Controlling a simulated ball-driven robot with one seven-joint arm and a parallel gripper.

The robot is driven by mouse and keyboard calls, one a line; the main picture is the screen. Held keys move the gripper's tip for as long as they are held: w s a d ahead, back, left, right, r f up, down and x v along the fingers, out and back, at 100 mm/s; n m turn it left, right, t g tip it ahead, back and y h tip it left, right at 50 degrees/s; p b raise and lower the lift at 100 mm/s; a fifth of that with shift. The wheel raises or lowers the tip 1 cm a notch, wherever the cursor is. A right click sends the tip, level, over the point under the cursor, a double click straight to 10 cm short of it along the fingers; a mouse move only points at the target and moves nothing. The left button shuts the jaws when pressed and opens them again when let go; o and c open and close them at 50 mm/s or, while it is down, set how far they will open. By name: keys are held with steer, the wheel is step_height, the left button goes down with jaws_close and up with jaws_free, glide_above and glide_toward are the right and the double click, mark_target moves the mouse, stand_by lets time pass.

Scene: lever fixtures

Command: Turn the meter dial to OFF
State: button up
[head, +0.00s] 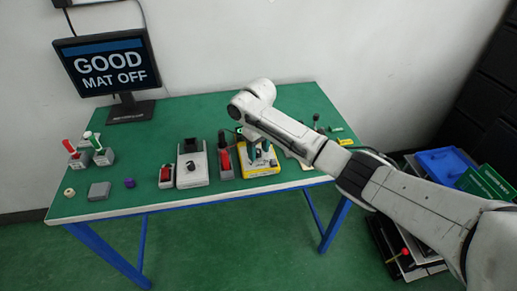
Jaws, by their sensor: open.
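A yellow-edged device (262,171), which looks like the meter, lies on the green table right of centre. Its dial is mostly hidden behind my gripper, and I cannot read where it points. My gripper (255,153) hangs down from the wrist over this device, with its fingers close above or at its face. The fingers are small and dark here; they look open, and I see nothing held. I cannot tell whether they touch the dial.
Left of the meter stand a red-handled lever fixture (225,160), a grey box with a black knob (191,168) and a small red switch box (166,177).

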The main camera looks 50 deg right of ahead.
steer(key=shift+c, duration=0.4)
jaws_close()
steer(key=shift+r+n+p, duration=0.1)
steer(key=shift+n+p, duration=0.2)
steer(key=shift+n, duration=0.1)
steer(key=n+p, duration=0.1)
steer(key=n, duration=0.1)
steer(key=shift+n, duration=0.4)
steer(key=n+p, duration=0.1)
steer(key=n, duration=0.4)
steer(key=shift+w+d, duration=0.1)
steer(key=shift+d, duration=0.05)
steer(key=shift+n, duration=0.3)
steer(key=shift+o, duration=0.4)
jaws_free()
